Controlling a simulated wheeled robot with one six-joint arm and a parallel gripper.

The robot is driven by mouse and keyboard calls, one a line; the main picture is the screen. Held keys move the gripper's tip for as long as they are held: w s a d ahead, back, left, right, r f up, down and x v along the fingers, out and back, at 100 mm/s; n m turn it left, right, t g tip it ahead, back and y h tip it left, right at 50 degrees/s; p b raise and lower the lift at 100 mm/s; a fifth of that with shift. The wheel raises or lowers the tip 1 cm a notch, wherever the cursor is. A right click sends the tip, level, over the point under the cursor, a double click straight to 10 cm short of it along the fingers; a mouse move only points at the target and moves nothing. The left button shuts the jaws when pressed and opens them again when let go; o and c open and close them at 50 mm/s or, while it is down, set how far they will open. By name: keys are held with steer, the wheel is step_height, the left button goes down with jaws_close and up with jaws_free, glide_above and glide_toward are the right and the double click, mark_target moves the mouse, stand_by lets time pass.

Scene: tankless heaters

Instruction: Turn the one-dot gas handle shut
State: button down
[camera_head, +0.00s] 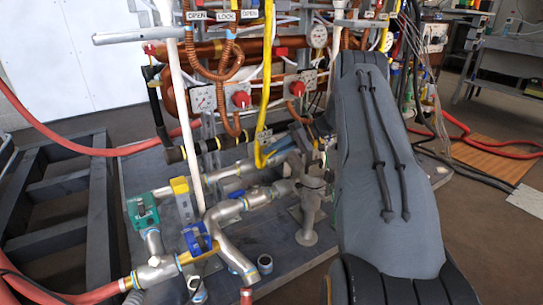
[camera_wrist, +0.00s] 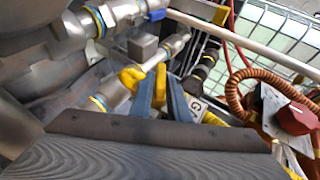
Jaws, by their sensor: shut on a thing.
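A yellow handle (camera_wrist: 160,80) shows in the wrist view, between the two blue-grey fingers of my gripper (camera_wrist: 162,92). The fingers are shut on it. I cannot make out any dot mark on it. In the head view my gripper (camera_head: 298,140) is at the pipework, beside the lower bend of a yellow gas line (camera_head: 261,158). The grey arm cover hides part of this area. A white tag with a letter G (camera_wrist: 195,106) lies just right of the fingers in the wrist view.
Red knobs (camera_head: 241,99) on gauge panels stand behind. Metal pipes with a green valve (camera_head: 143,210) and a blue valve (camera_head: 197,238) fill the front left. A corrugated copper hose (camera_wrist: 262,85) and a red knob (camera_wrist: 297,118) are close on the right in the wrist view.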

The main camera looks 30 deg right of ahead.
steer(key=shift+f+y+b, duration=0.15)
steer(key=shift+y+b, duration=0.3)
steer(key=shift+y, duration=0.15)
steer(key=c, duration=1.8)
jaws_free()
steer(key=shift+a, duration=0.1)
